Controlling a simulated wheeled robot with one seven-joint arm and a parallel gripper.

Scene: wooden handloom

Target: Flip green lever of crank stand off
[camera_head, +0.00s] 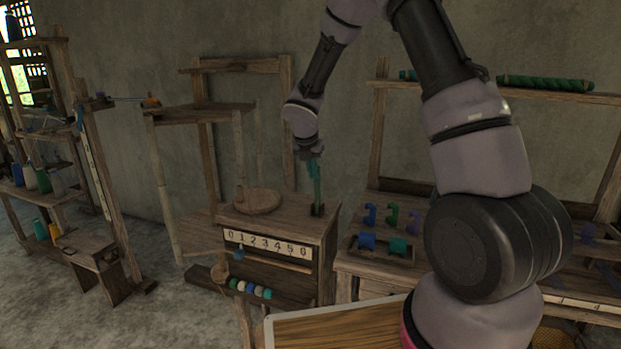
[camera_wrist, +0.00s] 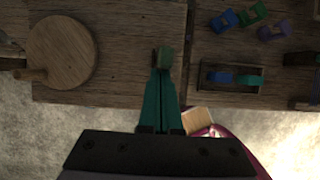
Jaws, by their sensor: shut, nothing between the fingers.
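The crank stand (camera_head: 283,225) is a wooden bench with a number strip on its front and a round wooden disc (camera_head: 257,200) on top. The disc also shows at the upper left of the wrist view (camera_wrist: 60,52). My gripper (camera_head: 317,198) reaches down to the right end of the stand's top, by a dark slot. Its long teal fingers are shut together in the wrist view (camera_wrist: 162,78). A small greenish-brown block (camera_wrist: 165,57), apparently the lever's end, shows right at the fingertips. Whether they touch it is unclear. The rest of the lever is hidden or blends with the fingers.
Right of the stand, across a narrow gap, a wooden bench holds blue, green (camera_head: 391,216) and purple hook-shaped pieces and a small tray (camera_wrist: 231,78). Several coloured beads (camera_head: 250,289) sit low on the stand's front. A wooden-topped surface (camera_head: 335,328) lies in the foreground.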

